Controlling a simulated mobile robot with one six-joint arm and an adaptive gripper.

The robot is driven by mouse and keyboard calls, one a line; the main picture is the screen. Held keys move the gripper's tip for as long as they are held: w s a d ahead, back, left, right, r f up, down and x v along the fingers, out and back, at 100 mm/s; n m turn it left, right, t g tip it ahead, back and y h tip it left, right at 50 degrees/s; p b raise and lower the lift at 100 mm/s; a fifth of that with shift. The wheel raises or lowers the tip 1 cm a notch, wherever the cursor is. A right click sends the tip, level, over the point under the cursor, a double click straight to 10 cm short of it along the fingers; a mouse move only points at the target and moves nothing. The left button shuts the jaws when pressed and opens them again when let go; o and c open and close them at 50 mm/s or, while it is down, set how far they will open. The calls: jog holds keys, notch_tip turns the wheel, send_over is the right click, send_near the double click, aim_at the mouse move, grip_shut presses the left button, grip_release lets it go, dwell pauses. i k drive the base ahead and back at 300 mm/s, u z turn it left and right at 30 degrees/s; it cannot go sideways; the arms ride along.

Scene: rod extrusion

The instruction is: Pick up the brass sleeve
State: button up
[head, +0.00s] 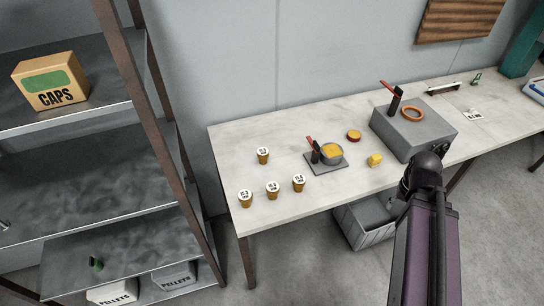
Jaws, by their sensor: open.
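A small yellow, brass-coloured piece (375,160) lies on the pale table, just left of the grey box. It may be the brass sleeve, but it is too small to tell. A flat orange-brown disc (354,135) lies behind and left of it. A copper-coloured ring (412,114) rests on top of the grey box (400,140). My arm rises from the lower right, its black joint in front of the table's front edge near the box. I cannot make out the gripper's fingers in this view.
Several small brown cups with white labelled tops (272,190) stand on the left of the table (230,150). A pot (331,153) with yellow contents sits on a dark plate. A grey bin (366,228) stands below. A shelf rack (90,120) holds a CAPS box (50,82).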

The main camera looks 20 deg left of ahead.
aim_at(263, 152)
jog(key=z, duration=0.7)
jog(key=k, duration=1.4)
jog(key=u, duration=0.85)
jog(key=i, duration=0.8)
